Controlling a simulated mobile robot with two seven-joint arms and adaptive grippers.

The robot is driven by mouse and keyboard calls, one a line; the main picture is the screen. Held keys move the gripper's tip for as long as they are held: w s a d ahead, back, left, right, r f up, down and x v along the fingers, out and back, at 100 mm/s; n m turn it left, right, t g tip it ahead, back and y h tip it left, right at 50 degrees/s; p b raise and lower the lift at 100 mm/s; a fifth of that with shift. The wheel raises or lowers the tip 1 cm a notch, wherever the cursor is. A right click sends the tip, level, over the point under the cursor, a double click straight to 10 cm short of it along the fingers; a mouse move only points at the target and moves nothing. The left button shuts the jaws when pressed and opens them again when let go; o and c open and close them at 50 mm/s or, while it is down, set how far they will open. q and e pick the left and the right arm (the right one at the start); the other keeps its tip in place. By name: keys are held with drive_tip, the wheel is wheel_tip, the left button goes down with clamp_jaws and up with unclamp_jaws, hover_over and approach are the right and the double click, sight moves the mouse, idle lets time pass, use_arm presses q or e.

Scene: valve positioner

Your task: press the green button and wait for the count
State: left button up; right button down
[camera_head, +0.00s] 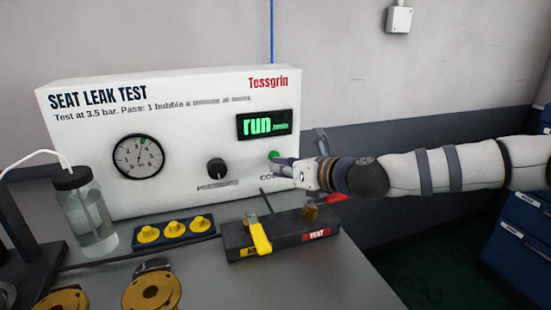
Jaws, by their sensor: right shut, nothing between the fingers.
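The green button (274,156) is on the lower right of the white seat leak test panel (180,120), and its upper part shows. My right gripper (283,167) is shut and empty, its fingertips at the button's lower edge; I cannot tell whether they press it. The display (265,124) above the button reads "run" in green, with smaller text beside it too small to read. My left gripper is not in view.
A gauge (139,157) and a black knob (216,168) are on the panel. A black block with a yellow lever (260,237) stands below my gripper. A bottle (85,212) with a tube stands left. The bench's front right is clear.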

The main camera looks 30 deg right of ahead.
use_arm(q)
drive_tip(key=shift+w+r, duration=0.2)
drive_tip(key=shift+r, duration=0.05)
use_arm(e)
drive_tip(key=shift+s+a, duration=0.2)
drive_tip(key=shift+s, duration=0.6)
drive_tip(key=shift+s+a+r+p, duration=0.1)
drive_tip(key=shift+s+a+p, duration=0.15)
drive_tip(key=shift+s, duration=0.5)
drive_tip(key=shift+s+a+r+p, duration=0.15)
drive_tip(key=shift+s+p, duration=0.2)
drive_tip(key=shift+s, duration=0.4)
drive_tip(key=shift+s+a+f, duration=0.1)
drive_tip(key=shift+s, duration=0.4)
drive_tip(key=shift+s+a+f, duration=0.1)
drive_tip(key=shift+s, duration=0.35)
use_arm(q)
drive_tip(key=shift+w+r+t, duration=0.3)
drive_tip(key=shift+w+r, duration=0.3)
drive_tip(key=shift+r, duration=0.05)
